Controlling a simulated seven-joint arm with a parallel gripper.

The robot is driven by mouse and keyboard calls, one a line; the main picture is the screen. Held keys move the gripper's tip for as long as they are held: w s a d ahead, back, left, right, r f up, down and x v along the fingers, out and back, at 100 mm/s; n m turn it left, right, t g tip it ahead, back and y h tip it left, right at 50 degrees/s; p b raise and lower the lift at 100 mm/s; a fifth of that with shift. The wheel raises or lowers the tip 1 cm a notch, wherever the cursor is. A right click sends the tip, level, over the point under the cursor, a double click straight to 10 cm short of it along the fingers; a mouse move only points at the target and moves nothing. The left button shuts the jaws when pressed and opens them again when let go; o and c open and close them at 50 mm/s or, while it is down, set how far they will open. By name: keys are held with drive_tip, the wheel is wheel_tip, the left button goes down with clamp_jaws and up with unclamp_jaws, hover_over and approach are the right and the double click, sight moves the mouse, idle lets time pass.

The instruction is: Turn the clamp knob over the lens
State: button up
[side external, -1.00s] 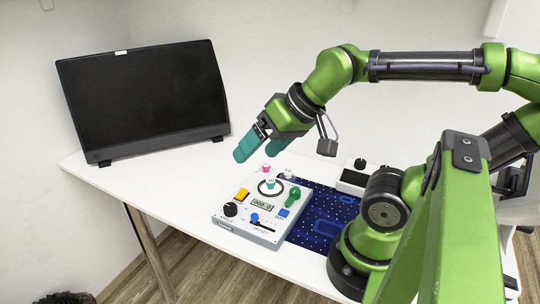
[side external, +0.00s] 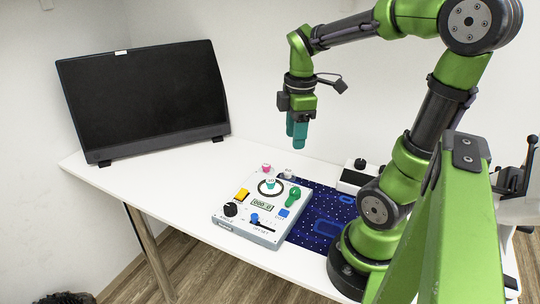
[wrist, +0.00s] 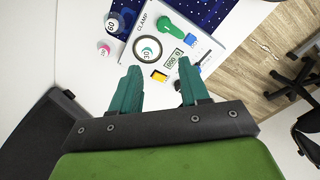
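The green clamp knob (side external: 292,196) stands on the right part of a white control box (side external: 226,222). In the wrist view the knob (wrist: 172,28) lies beside the CLAMP lettering, its bar aslant. Next to it a small white-and-teal piece marked 30 (wrist: 147,49), apparently the lens, sits inside a dark ring; it also shows in the side view (side external: 270,183). The knob's bar does not visibly reach over the piece. My gripper (side external: 298,144) points down, above and behind the box. In the wrist view its teal fingers (wrist: 158,64) are apart and empty.
The box also carries a yellow button (side external: 242,195), a black dial (side external: 230,209), a display, a blue button and a slider. A pink-and-white piece (side external: 266,168) and a white one (side external: 287,174) stand behind it. A monitor (side external: 145,97) stands at left; a blue mat (side external: 323,220) lies right.

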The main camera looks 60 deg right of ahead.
sight(295, 190)
drive_tip(key=f+n, duration=0.1)
drive_tip(key=f, duration=0.4)
drive_tip(key=f+n, duration=0.1)
drive_tip(key=f, duration=0.5)
drive_tip(key=s+f+n, duration=0.1)
drive_tip(key=f+n, duration=0.1)
drive_tip(key=f, duration=0.3)
drive_tip(key=shift+a+f+g, duration=0.1)
drive_tip(key=shift+f+g, duration=0.15)
drive_tip(key=shift+g, duration=0.05)
